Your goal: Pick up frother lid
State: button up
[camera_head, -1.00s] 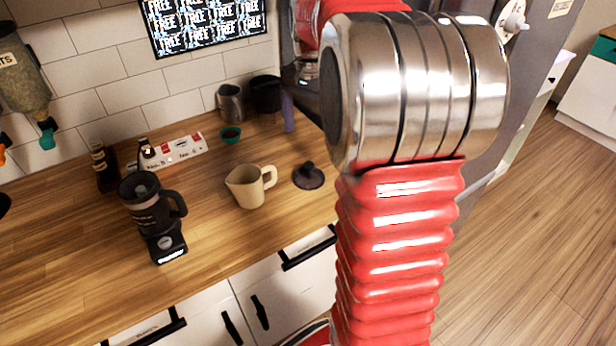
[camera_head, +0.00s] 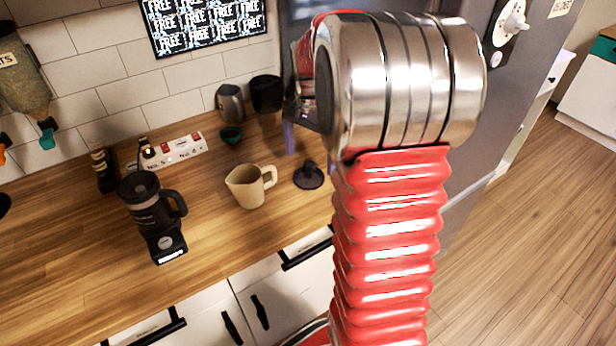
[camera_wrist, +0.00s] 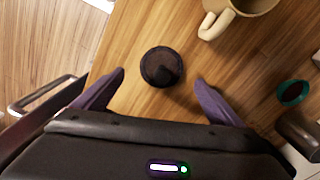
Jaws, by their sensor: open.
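The frother lid, a dark round disc with a knob on top (camera_head: 309,177), lies on the wooden counter to the right of a beige jug. In the wrist view the lid (camera_wrist: 160,67) lies between and slightly beyond the two purple fingertips, with bare counter on both sides. My gripper (camera_wrist: 159,78) is open and empty. In the head view the purple fingers of my gripper (camera_head: 310,150) hang just behind the lid, partly hidden by my arm. The black frother (camera_head: 150,207) stands on its base at the counter's left.
The beige jug (camera_head: 248,187) stands left of the lid; its handle faces the lid. A small green bowl (camera_head: 231,134), a grey pitcher (camera_head: 230,103) and a black container (camera_head: 266,94) are farther back. The counter's front edge is near the lid.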

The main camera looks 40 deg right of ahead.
aim_at(309, 164)
notch_tip(309, 164, down, 5)
jog(key=shift+w+a, duration=0.1)
dwell(0.7)
jog(key=c, duration=1.1)
jog(key=shift+r, duration=0.15)
jog(key=shift+c, duration=0.2)
notch_tip(309, 164, up, 10)
jog(key=shift+f, duration=0.2)
jog(key=shift+r, duration=0.15)
